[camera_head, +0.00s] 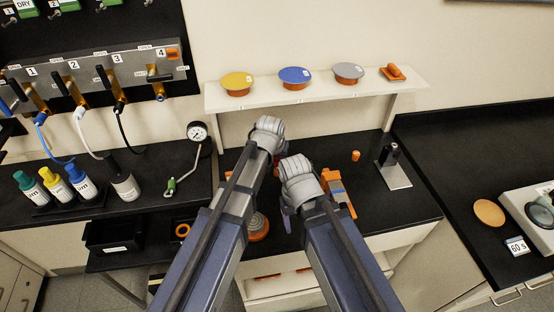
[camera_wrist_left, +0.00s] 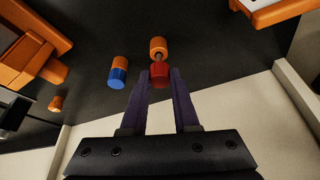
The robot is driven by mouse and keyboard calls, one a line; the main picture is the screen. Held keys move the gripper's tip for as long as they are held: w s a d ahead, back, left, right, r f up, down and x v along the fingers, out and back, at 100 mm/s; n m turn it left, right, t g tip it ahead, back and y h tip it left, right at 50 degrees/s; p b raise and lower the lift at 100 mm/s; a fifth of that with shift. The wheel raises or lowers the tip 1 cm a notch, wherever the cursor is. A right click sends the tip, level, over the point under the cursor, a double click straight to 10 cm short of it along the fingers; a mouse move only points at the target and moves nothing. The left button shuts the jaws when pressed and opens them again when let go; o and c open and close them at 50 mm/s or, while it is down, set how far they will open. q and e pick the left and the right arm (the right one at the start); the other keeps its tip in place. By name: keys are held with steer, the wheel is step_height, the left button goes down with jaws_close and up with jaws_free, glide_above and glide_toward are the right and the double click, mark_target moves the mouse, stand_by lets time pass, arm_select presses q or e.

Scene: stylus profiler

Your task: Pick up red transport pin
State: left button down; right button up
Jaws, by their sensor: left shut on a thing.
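The red transport pin (camera_wrist_left: 160,73) shows in the left wrist view, between the two dark fingertips of my left gripper (camera_wrist_left: 161,76), which is shut on it. A thin metal shaft joins its red part to an orange cylindrical part just beyond the fingertips. I cannot tell whether the pin is clear of the surface below. In the head view my left wrist hides the pin and most of the left gripper (camera_head: 274,152). My right gripper (camera_head: 287,212) is mostly hidden behind its own wrist, over the black worktop, and its jaws cannot be made out.
A blue-and-orange cylinder (camera_wrist_left: 117,72) stands left of the pin in the wrist view. A small orange piece (camera_head: 355,156) and a metal stand (camera_head: 396,174) are on the worktop's right. A white shelf (camera_head: 318,99) with coloured discs is behind. A dial gauge (camera_head: 197,132) is left.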

mark_target(277, 161)
arm_select(q)
step_height(277, 161, up, 8)
steer(key=p, duration=0.6)
steer(key=shift+f, duration=0.2)
steer(key=shift+f, duration=0.1)
steer(key=c, duration=1.2)
jaws_free()
jaws_close()
